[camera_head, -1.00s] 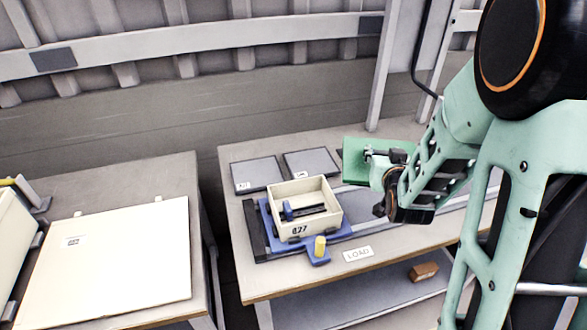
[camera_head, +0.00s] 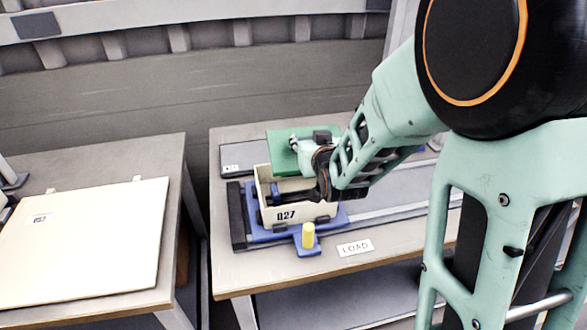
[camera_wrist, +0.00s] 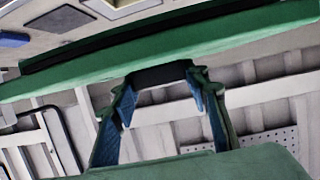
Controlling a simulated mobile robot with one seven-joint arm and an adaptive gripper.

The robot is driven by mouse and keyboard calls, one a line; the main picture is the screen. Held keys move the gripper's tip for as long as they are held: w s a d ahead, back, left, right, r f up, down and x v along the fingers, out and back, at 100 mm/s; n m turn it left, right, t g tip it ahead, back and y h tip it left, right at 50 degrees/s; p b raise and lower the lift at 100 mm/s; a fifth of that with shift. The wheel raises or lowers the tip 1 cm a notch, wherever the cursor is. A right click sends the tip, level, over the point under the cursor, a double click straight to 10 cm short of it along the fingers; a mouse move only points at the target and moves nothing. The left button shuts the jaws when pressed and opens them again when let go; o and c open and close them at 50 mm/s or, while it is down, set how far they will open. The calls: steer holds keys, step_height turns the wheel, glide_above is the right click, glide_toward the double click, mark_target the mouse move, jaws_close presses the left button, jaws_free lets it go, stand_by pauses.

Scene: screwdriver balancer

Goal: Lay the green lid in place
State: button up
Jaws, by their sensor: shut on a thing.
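The green lid (camera_head: 280,146) is held by my gripper (camera_head: 302,148) in the head view, above and behind the cream box. Its tilt is hard to judge. In the wrist view the lid (camera_wrist: 200,45) is a long green slab with a dark strip across the top, and my fingers (camera_wrist: 160,80) close on a dark part at its edge. My arm hides part of the box's right side and inside.
A yellow knob (camera_head: 308,235) stands at the fixture's front, beside a LOAD label (camera_head: 355,248). A grey rail (camera_head: 410,207) runs right. A grey pad (camera_head: 236,160) lies behind the box. A cream panel (camera_head: 90,245) lies on the left table.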

mark_target(284, 163)
steer(key=shift+n+y, duration=0.3)
steer(key=shift+y, duration=0.1)
steer(key=a+f+b, duration=0.1)
steer(key=a+f, duration=0.1)
steer(key=a+b, duration=0.1)
steer(key=shift+s+a+f+b, duration=0.25)
steer(key=shift+a+f+b, duration=0.05)
steer(key=shift+a+f, duration=0.1)
steer(key=shift+f+b, duration=1.35)
steer(key=shift+f, duration=1.2)
steer(key=shift+s+d+b, duration=0.1)
steer(key=shift+b, duration=0.2)
steer(key=shift+f+b, duration=0.8)
steer(key=shift+b, duration=0.6)
steer(key=o, duration=1.5)
steer(key=shift+c, duration=0.2)
steer(key=shift+f, duration=0.1)
steer(key=shift+s, duration=0.15)
steer(key=v, duration=0.7)
